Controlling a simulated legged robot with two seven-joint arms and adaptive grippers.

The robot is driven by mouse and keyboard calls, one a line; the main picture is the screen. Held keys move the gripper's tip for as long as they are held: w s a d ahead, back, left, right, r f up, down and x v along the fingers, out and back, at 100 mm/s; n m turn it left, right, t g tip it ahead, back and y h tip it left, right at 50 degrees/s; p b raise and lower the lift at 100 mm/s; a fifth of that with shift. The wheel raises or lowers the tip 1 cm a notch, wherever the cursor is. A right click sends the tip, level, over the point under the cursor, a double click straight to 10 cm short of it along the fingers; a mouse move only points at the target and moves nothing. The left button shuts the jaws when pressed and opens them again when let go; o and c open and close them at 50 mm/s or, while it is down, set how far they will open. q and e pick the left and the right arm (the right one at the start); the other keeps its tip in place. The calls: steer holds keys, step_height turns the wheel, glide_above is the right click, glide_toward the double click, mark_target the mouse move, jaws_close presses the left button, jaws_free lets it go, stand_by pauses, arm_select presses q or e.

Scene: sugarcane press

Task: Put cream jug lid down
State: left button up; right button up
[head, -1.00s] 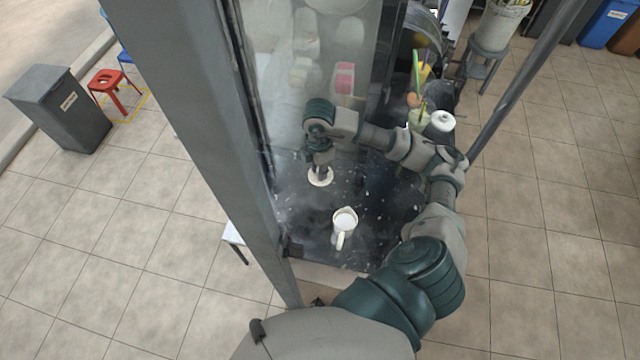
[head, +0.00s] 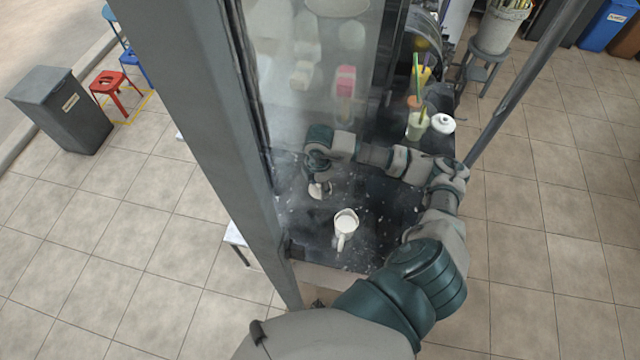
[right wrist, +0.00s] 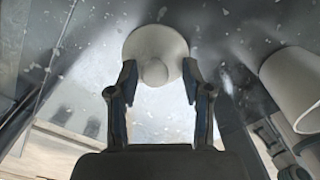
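The white cream jug lid (head: 316,191) is at the dark countertop, left of and behind the cream jug in the head view, partly hidden by my gripper. In the right wrist view the lid (right wrist: 155,42) shows its round knob between my fingertips, with a gap on each side. My right gripper (right wrist: 157,72) is open around the knob; it also shows in the head view (head: 320,182). The white cream jug (head: 346,218) stands uncovered with its handle toward the front; it also shows in the right wrist view (right wrist: 294,88). My left gripper is not in view.
A glass panel (head: 310,90) and grey post (head: 200,130) bound the counter on the left. A drink glass with straws (head: 418,127) and a white lidded pot (head: 442,124) stand at the back right. Counter around the jug is clear.

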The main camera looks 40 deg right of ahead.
steer(key=shift+a, duration=0.1)
steer(key=shift+r, duration=0.55)
step_height(320, 180, up, 11)
steer(key=b, duration=0.1)
stand_by(0.3)
